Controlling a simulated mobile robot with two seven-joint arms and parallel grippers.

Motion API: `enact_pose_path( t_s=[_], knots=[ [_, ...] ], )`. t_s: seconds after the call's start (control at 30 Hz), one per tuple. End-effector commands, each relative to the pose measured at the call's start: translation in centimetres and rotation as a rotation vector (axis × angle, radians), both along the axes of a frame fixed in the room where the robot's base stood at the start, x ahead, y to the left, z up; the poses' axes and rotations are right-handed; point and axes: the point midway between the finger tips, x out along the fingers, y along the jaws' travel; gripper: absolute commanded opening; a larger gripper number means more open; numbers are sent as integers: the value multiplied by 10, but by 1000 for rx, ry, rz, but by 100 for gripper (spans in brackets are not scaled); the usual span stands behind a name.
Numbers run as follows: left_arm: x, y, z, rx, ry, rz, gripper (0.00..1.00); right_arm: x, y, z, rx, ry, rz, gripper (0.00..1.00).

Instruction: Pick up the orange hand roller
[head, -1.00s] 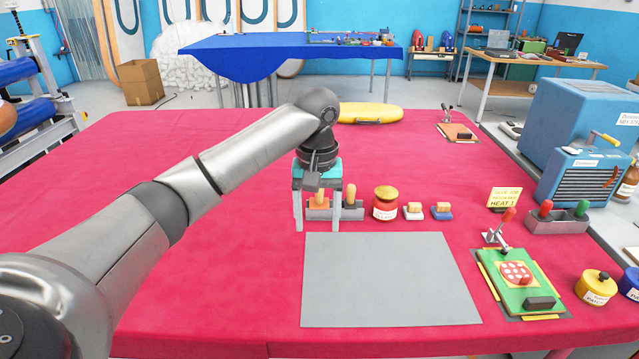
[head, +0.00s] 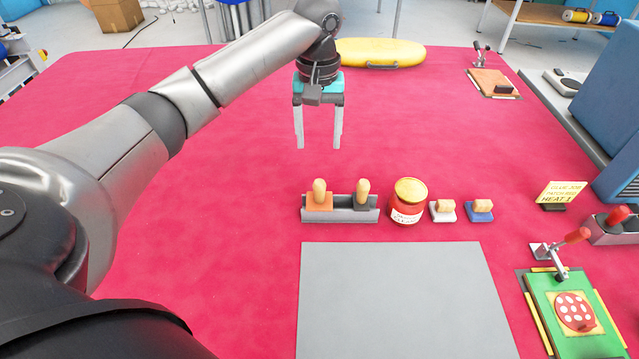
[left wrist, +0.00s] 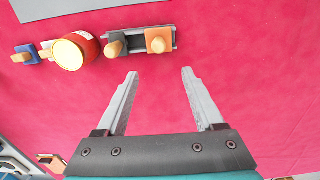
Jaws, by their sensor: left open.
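The orange hand roller (head: 319,196) stands in the left part of a grey holder (head: 343,215), its wooden handle pointing up. A dark roller (head: 362,195) with a wooden handle stands beside it on the right. In the left wrist view the orange roller (left wrist: 158,40) is near the top, beyond the fingertips, with the dark roller (left wrist: 116,45) to its left. My left gripper (head: 319,146) is open and empty, its fingers pointing down, apart from the roller and behind it in the head view. The left wrist view shows its two fingers (left wrist: 158,71) spread. My right gripper is not in view.
A red jar (head: 408,203) stands right of the holder, then a white-based brush (head: 443,211) and a blue-based one (head: 480,210). A grey mat (head: 400,300) lies in front. A yellow inflatable (head: 381,54) lies at the back. The red cloth left of the holder is clear.

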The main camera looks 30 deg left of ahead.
Motion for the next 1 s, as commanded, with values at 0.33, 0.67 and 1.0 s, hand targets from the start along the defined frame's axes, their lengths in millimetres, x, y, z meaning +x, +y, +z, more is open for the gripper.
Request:
enact_pose_path(
  t_s=[0.33, 0.67, 1.0],
  knots=[
    [-2, 0, -74, 2, 5, 1, 70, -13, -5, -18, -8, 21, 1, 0],
    [-3, -2, -101, 2, 3, 0, 70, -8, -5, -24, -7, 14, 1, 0],
    [-7, -6, -142, 2, 2, 0, 70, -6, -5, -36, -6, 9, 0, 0]
  ],
)
